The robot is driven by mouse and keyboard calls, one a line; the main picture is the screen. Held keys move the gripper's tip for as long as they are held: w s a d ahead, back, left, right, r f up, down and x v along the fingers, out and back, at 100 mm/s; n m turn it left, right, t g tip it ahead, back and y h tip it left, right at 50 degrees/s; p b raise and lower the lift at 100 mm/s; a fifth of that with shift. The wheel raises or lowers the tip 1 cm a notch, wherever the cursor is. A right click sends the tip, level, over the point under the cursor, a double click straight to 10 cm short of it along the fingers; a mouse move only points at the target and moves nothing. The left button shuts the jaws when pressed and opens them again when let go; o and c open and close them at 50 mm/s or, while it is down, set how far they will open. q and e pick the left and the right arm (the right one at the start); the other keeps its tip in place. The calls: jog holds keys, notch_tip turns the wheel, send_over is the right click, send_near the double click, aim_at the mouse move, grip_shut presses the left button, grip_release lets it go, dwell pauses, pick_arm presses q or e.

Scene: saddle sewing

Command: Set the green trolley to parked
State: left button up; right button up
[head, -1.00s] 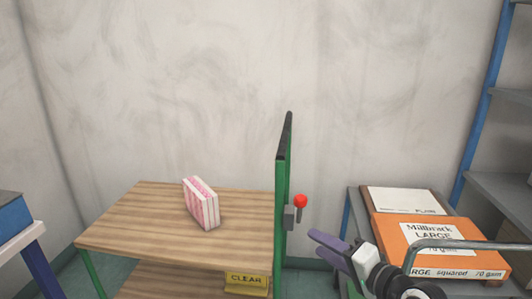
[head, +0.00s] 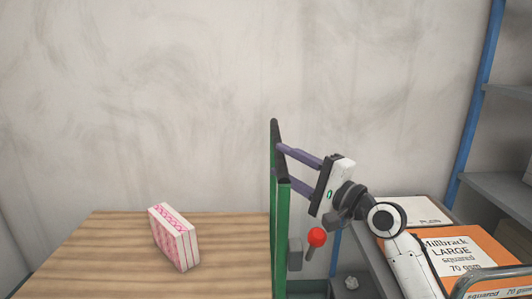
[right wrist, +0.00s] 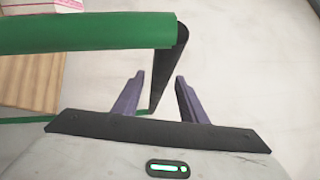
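The green trolley (head: 282,235) has a wooden top and a tall green end frame with a black handle bar (head: 275,142). A lever with a red knob (head: 317,238) sticks out on the right of the frame, by a grey block (head: 295,253). My right gripper (head: 281,164) is at the handle, its purple fingers pointing left. In the right wrist view its fingers (right wrist: 159,76) are apart, with the black bar (right wrist: 171,65) running between them. I see gaps beside the bar there, so it is not clamped. My left gripper is not in view.
A pink and white striped box (head: 175,238) stands on the trolley top. Right of the trolley, an orange paper box (head: 450,250) lies on a grey surface beneath my right arm. A blue-posted shelf (head: 470,110) stands at far right. A bare wall is behind.

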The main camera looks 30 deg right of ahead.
jog(key=shift+x, duration=2.8)
grip_shut()
